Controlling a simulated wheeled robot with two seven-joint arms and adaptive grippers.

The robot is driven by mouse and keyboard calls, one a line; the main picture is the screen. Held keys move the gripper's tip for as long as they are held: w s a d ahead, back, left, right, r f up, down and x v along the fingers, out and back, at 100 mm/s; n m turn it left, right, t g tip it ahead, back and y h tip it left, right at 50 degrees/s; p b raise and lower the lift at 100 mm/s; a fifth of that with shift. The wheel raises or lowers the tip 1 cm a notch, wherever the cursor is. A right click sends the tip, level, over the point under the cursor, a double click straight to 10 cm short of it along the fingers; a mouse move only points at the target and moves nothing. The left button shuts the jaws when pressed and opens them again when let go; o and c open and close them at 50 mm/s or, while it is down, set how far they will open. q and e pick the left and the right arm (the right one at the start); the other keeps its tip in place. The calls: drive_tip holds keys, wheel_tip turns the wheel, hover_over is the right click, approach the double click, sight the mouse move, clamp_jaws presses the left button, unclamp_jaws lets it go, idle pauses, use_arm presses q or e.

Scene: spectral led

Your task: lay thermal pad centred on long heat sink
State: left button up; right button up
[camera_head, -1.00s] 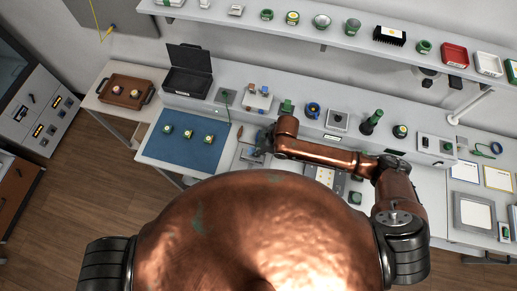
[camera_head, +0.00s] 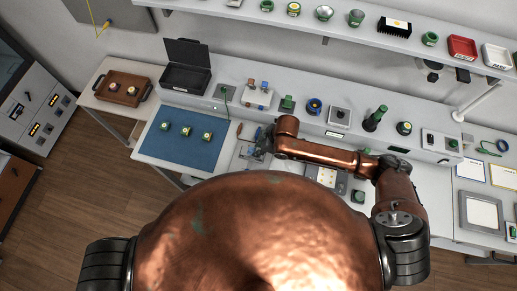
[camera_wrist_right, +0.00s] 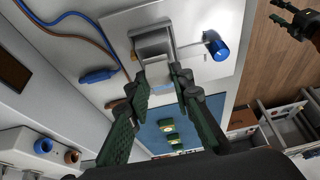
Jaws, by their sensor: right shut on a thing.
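My right gripper (camera_head: 260,149) reaches over a light plate (camera_head: 245,158) on the bench, to the right of the blue mat. I cannot pick out the thermal pad for sure. A black finned heat sink (camera_head: 394,27) sits on the shelf. My left gripper (camera_wrist_right: 288,12) shows at the wrist view's upper right, fingers apart.
The blue mat (camera_head: 190,150) carries several small green-based parts. A black open case (camera_head: 186,78) and a brown tray (camera_head: 125,90) stand at the left. Blue and brown cables (camera_wrist_right: 75,22) lie beside the plate. Several parts line the raised ledge behind my arm.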

drive_tip(key=shift+f, duration=0.55)
drive_tip(key=o, duration=0.9)
drive_tip(key=shift+o, duration=0.2)
drive_tip(key=shift+r, duration=0.1)
drive_tip(key=v, duration=1.2)
drive_tip(key=shift+s+d, duration=0.1)
drive_tip(key=shift+d, duration=0.05)
